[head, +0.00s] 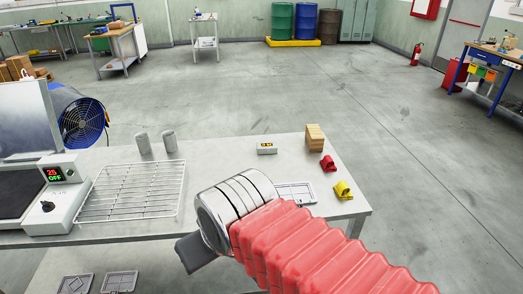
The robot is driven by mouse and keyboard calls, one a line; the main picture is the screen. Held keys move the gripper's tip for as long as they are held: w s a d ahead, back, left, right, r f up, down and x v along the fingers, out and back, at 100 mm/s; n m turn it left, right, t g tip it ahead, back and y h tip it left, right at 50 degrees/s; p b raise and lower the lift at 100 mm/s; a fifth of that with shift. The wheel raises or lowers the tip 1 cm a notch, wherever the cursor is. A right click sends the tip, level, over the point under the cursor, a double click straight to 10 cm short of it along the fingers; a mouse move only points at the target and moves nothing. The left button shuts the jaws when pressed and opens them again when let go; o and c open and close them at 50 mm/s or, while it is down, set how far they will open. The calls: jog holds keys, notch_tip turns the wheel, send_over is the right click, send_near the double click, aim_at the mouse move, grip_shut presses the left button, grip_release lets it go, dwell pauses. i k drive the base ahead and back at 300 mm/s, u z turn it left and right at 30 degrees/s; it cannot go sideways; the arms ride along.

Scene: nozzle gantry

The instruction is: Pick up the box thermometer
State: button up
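The box thermometer (266,148) looks like a small white box with a dark display and yellow digits. It lies on the grey table (235,152) near its far edge, right of the middle. My arm, in a red bellows sleeve with a metal cuff, reaches in from the lower right. The dark grey end of my gripper (193,254) points to the lower left at the table's front edge, well apart from the thermometer. Its fingers are mostly hidden by the cuff, so I cannot tell their opening.
Near the thermometer are a wooden block stack (315,137), a red piece (328,164), a yellow piece (343,190) and a flat tray (295,193). Two grey cylinders (156,142), a wire rack (131,190) and a device reading 25 OFF (56,192) stand left.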

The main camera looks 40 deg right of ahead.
aim_at(270, 148)
jog(key=z, duration=0.1)
jog(key=i, duration=1)
jog(key=u, duration=0.1)
